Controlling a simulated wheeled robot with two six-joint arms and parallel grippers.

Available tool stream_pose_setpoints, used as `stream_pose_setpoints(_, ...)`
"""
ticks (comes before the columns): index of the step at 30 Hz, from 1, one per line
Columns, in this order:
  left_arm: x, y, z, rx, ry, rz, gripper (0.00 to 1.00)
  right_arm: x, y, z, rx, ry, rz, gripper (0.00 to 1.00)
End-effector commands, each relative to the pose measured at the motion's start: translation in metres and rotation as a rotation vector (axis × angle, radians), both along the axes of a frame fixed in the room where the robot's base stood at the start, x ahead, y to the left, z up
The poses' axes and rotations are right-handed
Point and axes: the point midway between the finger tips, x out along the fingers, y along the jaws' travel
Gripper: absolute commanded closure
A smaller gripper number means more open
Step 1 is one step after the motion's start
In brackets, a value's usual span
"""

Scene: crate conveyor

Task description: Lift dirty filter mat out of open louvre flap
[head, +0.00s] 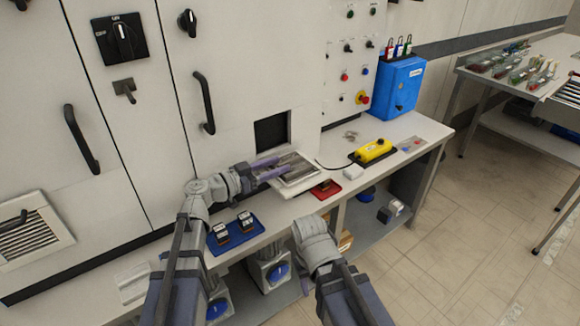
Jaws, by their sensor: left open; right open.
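The open louvre flap (304,183) juts out from the cabinet wall above the bench, below a dark square opening (271,132). A grey, dirty-looking filter mat (297,166) lies in the flap. My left gripper (279,166) is open, its two purple fingers reaching over the left part of the mat from the left. I cannot tell whether the fingers touch it.
A red tray (326,188), a white block (353,172) and a yellow pendant (373,150) lie right of the flap. A closed louvre (32,234) is at far left. The floor at right is clear.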

Motion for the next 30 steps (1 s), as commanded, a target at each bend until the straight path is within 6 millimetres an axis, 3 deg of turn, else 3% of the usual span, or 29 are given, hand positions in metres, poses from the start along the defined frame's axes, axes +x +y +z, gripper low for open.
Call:
stream_pose_setpoints(9, 0.028, -0.037, -0.003, 0.0, 0.0, -0.002, 0.52, 0.0, 0.0, -0.003, 0.0, 0.0, 0.0, 0.5)
stream_pose_setpoints(19, 0.03, -0.041, -0.003, 0.0, 0.0, -0.001, 0.52, 0.0, 0.0, -0.003, 0.0, 0.0, 0.0, 0.5)
stream_pose_setpoints(30, 0.029, -0.04, -0.003, 0.0, 0.0, -0.001, 0.94, 0.0, 0.0, -0.003, 0.0, 0.0, 0.0, 0.5)
